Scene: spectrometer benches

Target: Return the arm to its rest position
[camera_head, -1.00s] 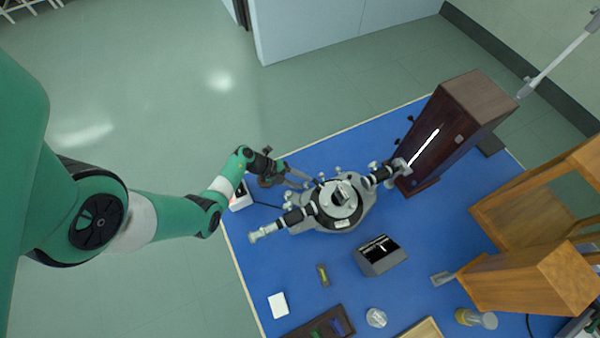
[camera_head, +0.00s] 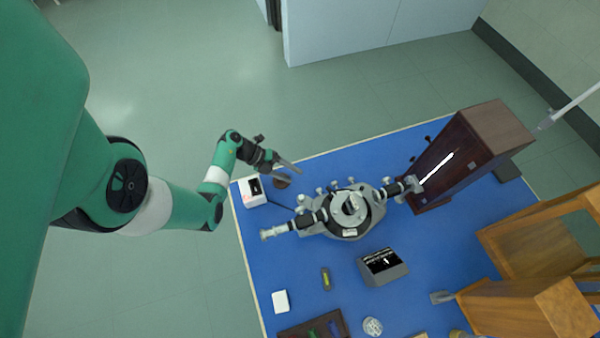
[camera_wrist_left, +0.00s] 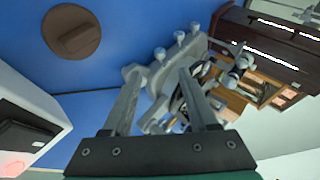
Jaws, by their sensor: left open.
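My left arm comes in from the left in the head view. Its gripper (camera_head: 291,170) is open and empty, near the left back corner of the blue bench top (camera_head: 310,265). It is up and to the left of the spectrometer (camera_head: 347,212). In the left wrist view the two fingers (camera_wrist_left: 160,100) stand apart with nothing between them. The spectrometer (camera_wrist_left: 180,85) shows behind and beyond them. My right gripper is not in view.
A white box (camera_head: 252,192) with a small display and a brown round disc (camera_wrist_left: 72,32) lie near the gripper. A dark wooden lamp housing (camera_head: 470,150) stands at the back right. A grey display box (camera_head: 383,267) sits in front. Open floor (camera_head: 180,80) lies left of the bench.

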